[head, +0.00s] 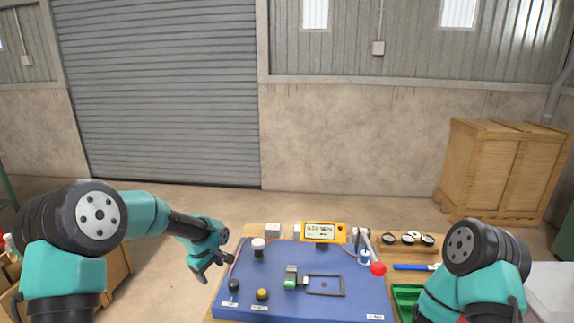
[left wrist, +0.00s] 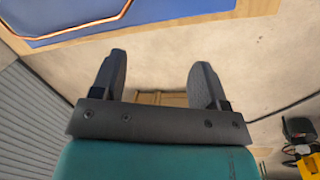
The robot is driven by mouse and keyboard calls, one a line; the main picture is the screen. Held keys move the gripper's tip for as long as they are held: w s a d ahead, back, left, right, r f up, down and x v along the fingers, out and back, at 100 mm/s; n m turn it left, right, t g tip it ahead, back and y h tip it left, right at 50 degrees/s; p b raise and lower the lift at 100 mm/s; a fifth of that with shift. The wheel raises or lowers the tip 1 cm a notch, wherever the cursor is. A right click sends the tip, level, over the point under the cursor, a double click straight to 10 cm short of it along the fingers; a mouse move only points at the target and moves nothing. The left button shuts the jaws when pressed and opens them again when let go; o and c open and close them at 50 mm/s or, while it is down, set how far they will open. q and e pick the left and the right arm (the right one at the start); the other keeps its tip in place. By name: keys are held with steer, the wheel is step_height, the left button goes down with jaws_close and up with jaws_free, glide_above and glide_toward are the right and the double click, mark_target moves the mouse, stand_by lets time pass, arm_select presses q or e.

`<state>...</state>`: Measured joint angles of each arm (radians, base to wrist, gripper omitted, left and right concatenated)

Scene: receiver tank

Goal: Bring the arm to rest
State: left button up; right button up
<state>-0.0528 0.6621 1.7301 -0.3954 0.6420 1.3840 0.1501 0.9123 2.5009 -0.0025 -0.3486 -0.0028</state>
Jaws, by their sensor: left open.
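My left gripper (head: 213,267) is in the air at the left edge of the workbench, beside the blue board (head: 330,279). In the left wrist view its two fingers (left wrist: 157,80) stand wide apart with nothing between them. The blue board also shows at the top left of that view (left wrist: 60,22), apart from the fingers. My right arm (head: 475,268) comes in at the lower right of the head view. Its gripper is not visible.
The board carries a black knob (head: 233,285), a yellow knob (head: 262,294), a green-and-white block (head: 291,277) and a dark frame (head: 324,286). A yellow display (head: 325,232) stands behind it. A red ball (head: 378,269) and green tray (head: 406,295) are at right. Floor lies left of the bench.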

arm_select(q)
steer(key=s+a+f+m+t+h, duration=0.15)
steer(key=s+a+f+m, duration=0.3)
steer(key=f, duration=0.45)
steer(key=s+a+f+m+t, duration=0.2)
steer(key=s+a+f+m, duration=0.3)
steer(key=f, duration=0.5)
steer(key=s+d+f+g, duration=0.1)
steer(key=s+d, duration=0.3)
steer(key=s, duration=0.3)
steer(key=s+d+f+g, duration=0.2)
steer(key=s+d, duration=0.2)
steer(key=s, duration=0.3)
steer(key=s+d+f+g+h, duration=0.1)
steer(key=s+d+f, duration=0.1)
steer(key=s+d, duration=0.3)
steer(key=s, duration=0.3)
steer(key=shift+m, duration=0.35)
steer(key=shift+s+d+f+g, duration=0.1)
steer(key=shift+g, duration=0.15)
